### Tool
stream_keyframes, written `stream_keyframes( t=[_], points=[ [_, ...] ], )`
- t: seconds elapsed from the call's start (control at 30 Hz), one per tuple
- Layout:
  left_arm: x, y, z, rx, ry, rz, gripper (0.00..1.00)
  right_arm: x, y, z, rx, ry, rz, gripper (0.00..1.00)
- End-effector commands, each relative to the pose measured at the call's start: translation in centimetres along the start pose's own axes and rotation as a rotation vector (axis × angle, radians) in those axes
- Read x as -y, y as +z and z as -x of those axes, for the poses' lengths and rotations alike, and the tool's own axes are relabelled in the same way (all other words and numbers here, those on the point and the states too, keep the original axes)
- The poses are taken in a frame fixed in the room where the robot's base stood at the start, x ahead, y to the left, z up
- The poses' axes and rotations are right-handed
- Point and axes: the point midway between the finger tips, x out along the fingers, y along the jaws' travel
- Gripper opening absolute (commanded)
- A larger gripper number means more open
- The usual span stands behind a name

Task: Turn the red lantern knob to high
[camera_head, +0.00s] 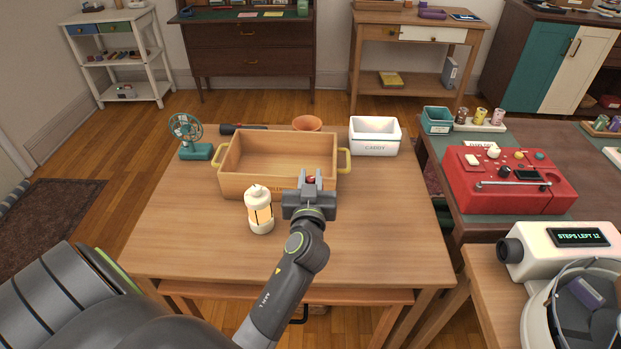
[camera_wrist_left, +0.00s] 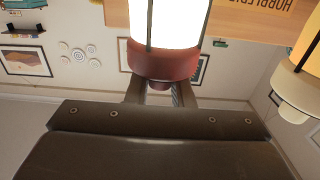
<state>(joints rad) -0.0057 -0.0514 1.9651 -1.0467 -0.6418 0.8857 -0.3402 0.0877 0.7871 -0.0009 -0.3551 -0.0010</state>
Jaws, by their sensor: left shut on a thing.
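The red lantern is mostly hidden behind my left gripper (camera_head: 309,195) in the head view; only a small red part (camera_head: 311,179) shows. In the left wrist view, which appears upside down, the red lantern (camera_wrist_left: 160,62) has a red cap and a bright white glowing globe. My left gripper (camera_wrist_left: 158,94) is shut on the small knob at the cap's end. A cream lantern (camera_head: 259,215) with an amber glow stands upright to the left of the gripper, apart from it; it also shows at the right of the wrist view (camera_wrist_left: 300,90). The knob's setting cannot be read. My right gripper is not in view.
A wooden tray (camera_head: 235,182) with yellow handles lies behind the lanterns. A teal fan (camera_head: 196,152), an orange bowl (camera_head: 307,123) and a white caddy (camera_head: 375,148) stand around it. A red machine (camera_head: 510,195) stands on the right table. The table's front left is clear.

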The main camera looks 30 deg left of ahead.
Motion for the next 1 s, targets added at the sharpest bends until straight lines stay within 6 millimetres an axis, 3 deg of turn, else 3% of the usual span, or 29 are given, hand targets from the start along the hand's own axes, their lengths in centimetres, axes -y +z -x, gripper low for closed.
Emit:
stream_keyframes(
  t=[0.23, 0.5, 0.93, 0.97, 1.0],
  points=[
    [0.2, -0.3, 0.0, 0.0, 0.12, -0.007, 0.0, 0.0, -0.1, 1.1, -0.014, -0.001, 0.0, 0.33],
    [0.1, -0.2, 0.0, 0.002, 0.28, -0.004, 0.0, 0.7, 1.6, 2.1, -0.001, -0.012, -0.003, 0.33],
    [0.0, 0.0, 0.0, 0.0, 0.314, 0.0, 0.0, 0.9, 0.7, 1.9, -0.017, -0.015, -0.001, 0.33],
    [0.0, 0.0, 0.0, 0.0, 0.314, 0.0, 0.22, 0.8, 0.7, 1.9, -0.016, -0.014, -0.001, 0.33],
    [0.0, 0.0, 0.0, 0.0, 0.314, 0.0, 0.27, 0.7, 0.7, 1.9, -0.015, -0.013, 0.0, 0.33]
  ],
)
